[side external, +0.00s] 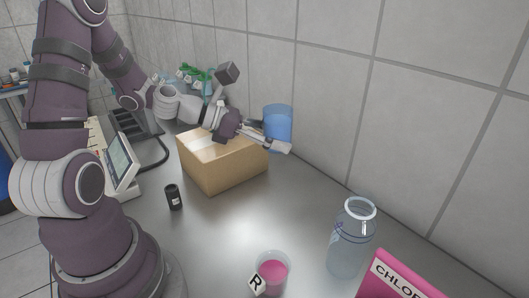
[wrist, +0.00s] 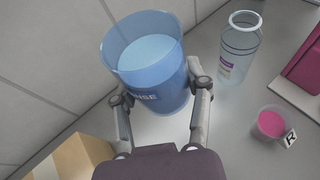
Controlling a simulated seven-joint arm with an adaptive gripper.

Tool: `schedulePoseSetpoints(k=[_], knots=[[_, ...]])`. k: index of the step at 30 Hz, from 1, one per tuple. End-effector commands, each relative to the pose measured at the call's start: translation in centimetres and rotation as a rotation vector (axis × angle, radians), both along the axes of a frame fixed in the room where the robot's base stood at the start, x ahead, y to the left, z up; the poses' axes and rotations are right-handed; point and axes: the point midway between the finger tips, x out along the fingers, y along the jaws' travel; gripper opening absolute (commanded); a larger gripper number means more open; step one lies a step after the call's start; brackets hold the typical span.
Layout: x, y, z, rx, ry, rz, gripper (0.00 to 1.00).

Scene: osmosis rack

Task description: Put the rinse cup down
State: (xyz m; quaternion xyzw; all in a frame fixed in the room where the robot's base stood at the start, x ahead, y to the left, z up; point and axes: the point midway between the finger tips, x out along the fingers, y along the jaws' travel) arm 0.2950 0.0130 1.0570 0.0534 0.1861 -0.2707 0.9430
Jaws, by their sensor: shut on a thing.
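The rinse cup is a blue see-through cup (side external: 278,124) with pale liquid in it. In the wrist view the cup (wrist: 148,62) sits between my two fingers, with part of its lettering showing. My gripper (side external: 279,146) is shut on the cup, with one finger on each side. In the side external view the cup is near the wall, beyond the cardboard box. It looks close to upright. I cannot tell from these views how far its base is above the counter.
A cardboard box (side external: 222,160) stands beside my gripper. A clear bottle (side external: 350,240), a small cup of pink liquid (side external: 273,270) marked R and a pink box (side external: 395,278) stand toward the front. A black vial (side external: 174,197) stands left. The middle counter is clear.

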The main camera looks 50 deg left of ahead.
Motion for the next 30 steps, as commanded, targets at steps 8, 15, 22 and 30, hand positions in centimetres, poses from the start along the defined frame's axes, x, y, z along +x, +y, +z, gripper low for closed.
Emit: schedulePoseSetpoints(k=[8, 15, 22, 30], knots=[[2.4, -1.1, 6.7, 0.010, -0.011, 0.218, 0.11], [2.6, -0.9, 7.0, -0.004, 0.007, 0.247, 0.11], [1.7, 1.1, 0.3, -0.018, 0.012, 0.101, 0.11], [-1.9, 1.5, -7.2, -0.011, 0.001, -0.146, 0.11]])
